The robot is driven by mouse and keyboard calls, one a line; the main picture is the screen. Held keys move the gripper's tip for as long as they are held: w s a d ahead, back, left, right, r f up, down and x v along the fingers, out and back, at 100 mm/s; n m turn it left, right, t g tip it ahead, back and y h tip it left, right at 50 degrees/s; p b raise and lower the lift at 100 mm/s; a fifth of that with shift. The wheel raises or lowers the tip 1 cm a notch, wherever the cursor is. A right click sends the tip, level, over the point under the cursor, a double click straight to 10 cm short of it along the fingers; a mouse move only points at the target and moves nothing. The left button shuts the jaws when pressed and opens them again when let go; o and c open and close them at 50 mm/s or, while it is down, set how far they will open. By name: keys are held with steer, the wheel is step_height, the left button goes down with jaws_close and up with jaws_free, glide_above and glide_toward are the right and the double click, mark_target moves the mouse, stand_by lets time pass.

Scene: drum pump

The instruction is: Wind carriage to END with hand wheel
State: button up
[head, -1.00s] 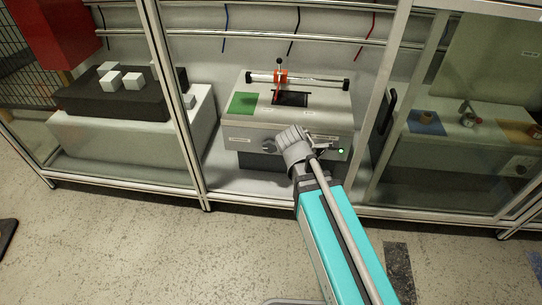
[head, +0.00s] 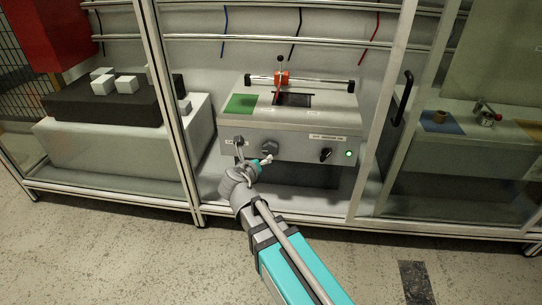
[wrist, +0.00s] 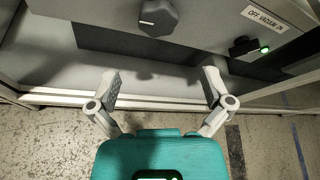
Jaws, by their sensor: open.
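The hand wheel (head: 270,148), a dark lobed knob, is on the front face of a grey machine box (head: 300,125). It also shows at the top of the wrist view (wrist: 158,17). The orange-red carriage (head: 282,78), with an upright lever, sits on a rail on top of the box, left of the rail's middle. My gripper (head: 253,152) is in front of the box, just left of and below the wheel in the head view. The END mark cannot be read.
A black vacuum switch (head: 326,155) and a lit green lamp (head: 349,154) are right of the wheel. Metal frame posts (head: 385,110) stand on both sides of the box. A black block with white cubes (head: 115,85) is at left. The floor in front is clear.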

mark_target(269, 149)
steer(key=shift+a, duration=0.2)
stand_by(0.3)
steer(key=b+x, duration=0.4)
steer(key=x, duration=0.9)
steer(key=shift+w+f+b, duration=0.1)
steer(key=shift+w+b, duration=0.25)
steer(key=shift+w, duration=0.05)
steer(key=shift+d, duration=0.1)
steer(key=c, duration=0.8)
